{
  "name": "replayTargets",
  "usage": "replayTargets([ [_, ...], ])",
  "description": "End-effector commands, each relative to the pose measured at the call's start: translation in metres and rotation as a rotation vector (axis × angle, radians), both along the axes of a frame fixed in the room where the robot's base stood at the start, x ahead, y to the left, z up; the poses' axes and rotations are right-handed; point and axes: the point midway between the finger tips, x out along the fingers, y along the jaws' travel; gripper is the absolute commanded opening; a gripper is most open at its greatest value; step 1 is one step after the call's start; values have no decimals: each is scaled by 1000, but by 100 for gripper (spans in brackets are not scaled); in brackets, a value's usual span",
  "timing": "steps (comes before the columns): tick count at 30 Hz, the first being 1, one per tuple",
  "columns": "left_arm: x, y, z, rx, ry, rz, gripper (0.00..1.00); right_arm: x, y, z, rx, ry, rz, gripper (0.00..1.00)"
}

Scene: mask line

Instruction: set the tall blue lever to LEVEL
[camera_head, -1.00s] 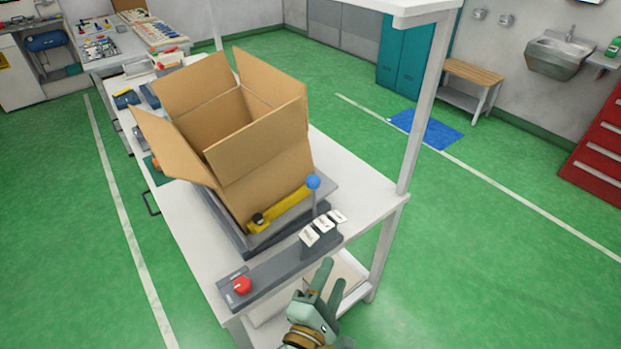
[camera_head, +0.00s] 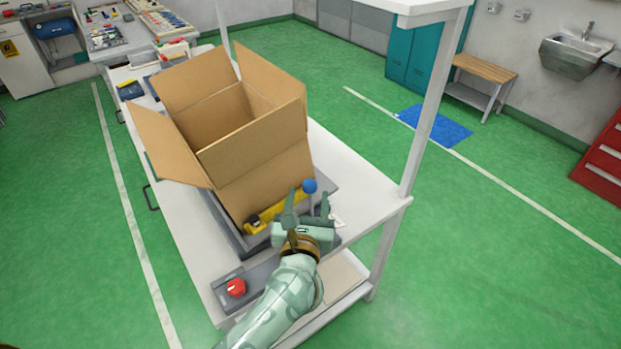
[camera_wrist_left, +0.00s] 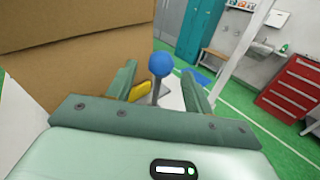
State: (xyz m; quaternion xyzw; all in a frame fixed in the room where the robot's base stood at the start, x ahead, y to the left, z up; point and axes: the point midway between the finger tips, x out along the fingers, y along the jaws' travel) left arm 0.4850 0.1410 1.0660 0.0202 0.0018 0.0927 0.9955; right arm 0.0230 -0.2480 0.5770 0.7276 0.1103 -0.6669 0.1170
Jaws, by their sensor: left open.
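The tall blue lever (camera_head: 310,187) has a round blue knob on a thin grey stem and stands near the front end of the white bench. In the left wrist view its knob (camera_wrist_left: 160,65) shows between the two fingers. My left gripper (camera_head: 307,206) is open, with its fingers on either side of the lever, and I cannot tell whether they touch it. The wrist hides most of the lever's base and labels. One white label (camera_head: 338,221) shows beside the right finger, its text unreadable. My right gripper is not in view.
An open cardboard box (camera_head: 255,165) stands on a grey platform right behind the lever. A yellow bar (camera_head: 270,215) lies along its front. A red knob (camera_head: 236,287) sits on the grey panel at front left. A white post (camera_head: 432,120) rises on the right.

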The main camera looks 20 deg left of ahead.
Motion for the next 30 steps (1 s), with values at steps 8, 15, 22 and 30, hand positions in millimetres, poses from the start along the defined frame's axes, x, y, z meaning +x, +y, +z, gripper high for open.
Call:
replayTargets([
  [8, 49, 9, 0, 0, -1, -1, 52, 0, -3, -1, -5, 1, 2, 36],
  [15, 60, 11, 0, 1, 1, 0, 52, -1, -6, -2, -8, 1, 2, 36],
  [22, 59, 11, 0, 1, 0, 0, 38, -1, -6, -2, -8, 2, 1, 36],
  [30, 61, 10, 1, 4, 5, 0, 0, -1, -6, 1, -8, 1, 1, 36],
])
